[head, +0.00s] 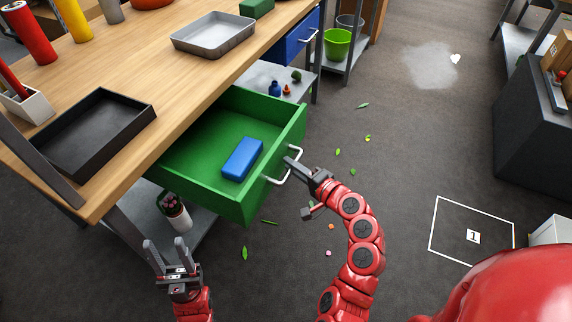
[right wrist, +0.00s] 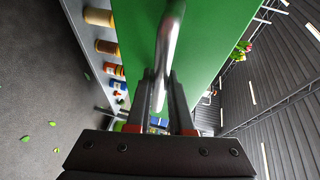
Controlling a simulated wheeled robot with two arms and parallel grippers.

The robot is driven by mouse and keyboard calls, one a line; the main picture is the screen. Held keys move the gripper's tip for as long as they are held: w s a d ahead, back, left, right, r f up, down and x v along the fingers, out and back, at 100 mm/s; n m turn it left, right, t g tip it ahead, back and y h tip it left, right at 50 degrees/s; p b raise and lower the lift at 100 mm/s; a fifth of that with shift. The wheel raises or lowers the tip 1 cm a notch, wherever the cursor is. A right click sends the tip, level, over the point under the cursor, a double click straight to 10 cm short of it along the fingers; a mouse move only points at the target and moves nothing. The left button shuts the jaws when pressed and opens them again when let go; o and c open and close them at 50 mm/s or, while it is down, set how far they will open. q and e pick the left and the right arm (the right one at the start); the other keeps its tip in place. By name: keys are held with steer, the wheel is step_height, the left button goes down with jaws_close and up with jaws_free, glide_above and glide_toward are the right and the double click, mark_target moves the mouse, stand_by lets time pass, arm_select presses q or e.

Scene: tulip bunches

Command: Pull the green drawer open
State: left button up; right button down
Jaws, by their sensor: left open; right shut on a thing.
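The green drawer (head: 205,185) stands pulled out from under the wooden workbench, its inside exposed with a blue block (head: 242,158) lying in it. Its silver bar handle (head: 297,152) is on the front face. My right gripper (head: 290,162) is at the handle; the right wrist view shows the handle bar (right wrist: 172,45) between its fingers (right wrist: 160,92), closed on it, with the green front behind. My left gripper (head: 166,246) is open and empty, below and left of the drawer, with its fingers pointing up.
A black tray (head: 140,118) and a grey metal tray (head: 213,48) sit on the workbench (head: 115,70). A blue drawer (head: 294,40) is further along the bench. A green bucket (head: 337,44) stands on a shelf. Floor right of the drawer is open, with scattered leaves.

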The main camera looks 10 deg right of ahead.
steer(key=shift+d, duration=0.15)
steer(key=c, duration=0.8)
jaws_free()
steer(key=shift+s, duration=0.1)
steer(key=v, duration=1.7)
steer(key=shift+d, duration=0.15)
